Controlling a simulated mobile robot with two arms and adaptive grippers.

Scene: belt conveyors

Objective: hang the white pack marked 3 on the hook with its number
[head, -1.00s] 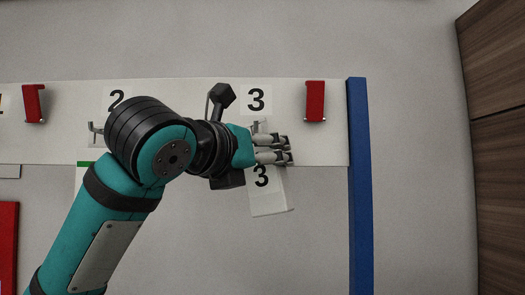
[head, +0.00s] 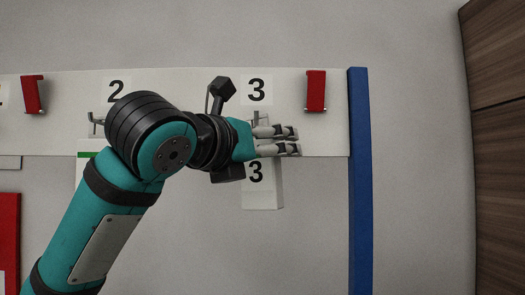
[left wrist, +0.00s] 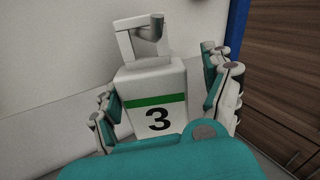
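The white pack marked 3 (head: 262,195) hangs upright below the board's number 3 label (head: 257,89). In the left wrist view the pack (left wrist: 172,82) shows a green stripe and a loop handle on top. The grey hook (left wrist: 150,30) appears to pass through that loop, with its end on the near side. In the head view the hook (head: 260,117) is partly hidden behind my fingers. My left gripper (head: 292,141) is at the pack's top. In the left wrist view its fingers are spread on both sides of the pack, with gaps. My right gripper is out of view.
The white board (head: 200,82) also carries a label 2 (head: 116,89) with a hook (head: 95,120) partly behind my arm. Red brackets (head: 316,91) (head: 33,95) are on the board. A blue post (head: 360,190) stands at its right end, with wooden panelling (head: 500,150) further right.

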